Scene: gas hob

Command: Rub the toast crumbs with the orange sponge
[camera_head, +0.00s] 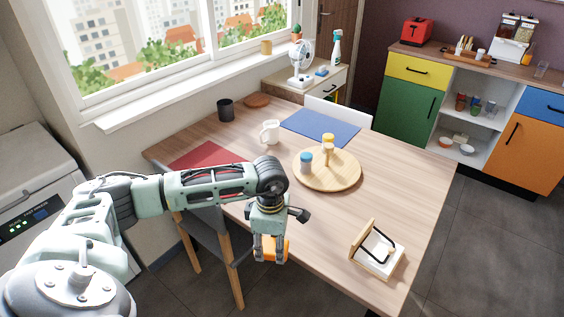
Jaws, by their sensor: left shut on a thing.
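My left gripper (270,257) points down near the table's near edge, shut on the orange sponge (272,252). The sponge shows between and behind the fingers, partly hidden by them. I cannot tell whether it touches the table (330,225). I cannot make out any toast crumbs; they may be too small to see or hidden by my arm and gripper. My right gripper is not in view.
A napkin holder (378,250) stands to the right. A white mug (270,133), dark cup (225,110), blue mat (320,127) and red mat (208,157) lie farther back. A chair (210,218) stands at the left side.

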